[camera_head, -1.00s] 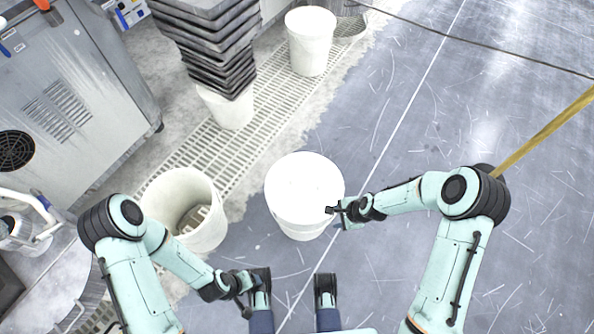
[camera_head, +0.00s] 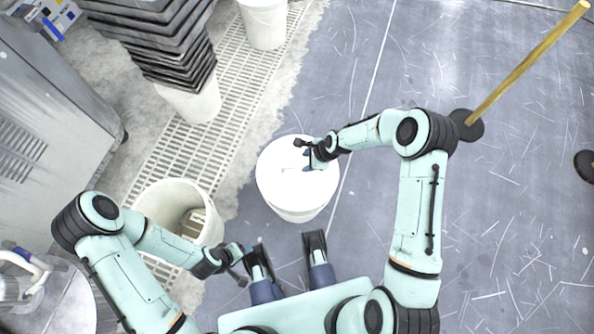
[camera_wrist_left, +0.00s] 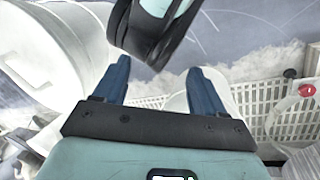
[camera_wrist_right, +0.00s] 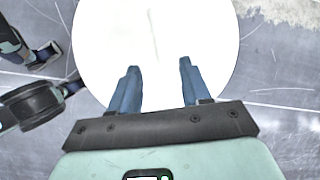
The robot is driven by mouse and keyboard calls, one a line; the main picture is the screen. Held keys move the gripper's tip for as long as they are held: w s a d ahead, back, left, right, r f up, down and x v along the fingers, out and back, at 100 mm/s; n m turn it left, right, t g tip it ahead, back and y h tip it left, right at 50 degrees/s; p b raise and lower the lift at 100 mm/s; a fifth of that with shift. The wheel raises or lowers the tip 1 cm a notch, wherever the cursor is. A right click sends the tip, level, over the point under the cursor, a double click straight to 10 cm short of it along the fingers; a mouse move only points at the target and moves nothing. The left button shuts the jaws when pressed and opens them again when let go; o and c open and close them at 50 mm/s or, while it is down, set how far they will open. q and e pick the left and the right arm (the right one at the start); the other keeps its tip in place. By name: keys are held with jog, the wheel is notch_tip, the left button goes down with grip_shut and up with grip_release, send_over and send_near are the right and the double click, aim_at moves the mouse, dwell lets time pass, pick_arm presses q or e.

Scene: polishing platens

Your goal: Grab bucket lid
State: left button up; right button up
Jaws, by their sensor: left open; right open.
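A white bucket stands on the floor in front of me, closed by a round white lid (camera_head: 285,178). The lid fills the upper middle of the right wrist view (camera_wrist_right: 155,45), with a faint line across it. My right gripper (camera_head: 306,158) is over the lid's upper right part. Its blue fingers (camera_wrist_right: 155,85) are apart and empty above the lid; whether they touch it I cannot tell. My left gripper (camera_head: 240,262) hangs low, left of my feet and apart from the lidded bucket. Its fingers (camera_wrist_left: 157,80) are spread with nothing held between them.
An open white bucket (camera_head: 150,205) with something inside stands at left. A stack of dark trays (camera_head: 160,45) on a white bucket (camera_head: 195,103) and another bucket (camera_head: 264,22) stand behind. A yellow pole (camera_head: 525,65) rises at right. The right floor is mostly clear.

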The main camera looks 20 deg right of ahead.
aim_at(299, 167)
jog(key=b+x, duration=0.1)
jog(key=x, duration=0.5)
jog(key=shift+b, duration=0.35)
pick_arm(q)
jog(key=shift+t+y, duration=0.3)
jog(key=shift+t, duration=0.2)
jog(key=w, duration=0.1)
jog(key=w+a+f, duration=0.1)
jog(key=w+f, duration=0.1)
jog(key=shift+w+a+f, duration=0.15)
jog(key=shift+w+a, duration=0.1)
jog(key=shift+a, duration=0.1)
pick_arm(e)
jog(key=shift+w+a+f, duration=0.15)
jog(key=shift+f, duration=0.25)
pick_arm(q)
jog(key=shift+f, duration=0.2)
pick_arm(e)
jog(key=shift+f, duration=0.25)
grip_shut()
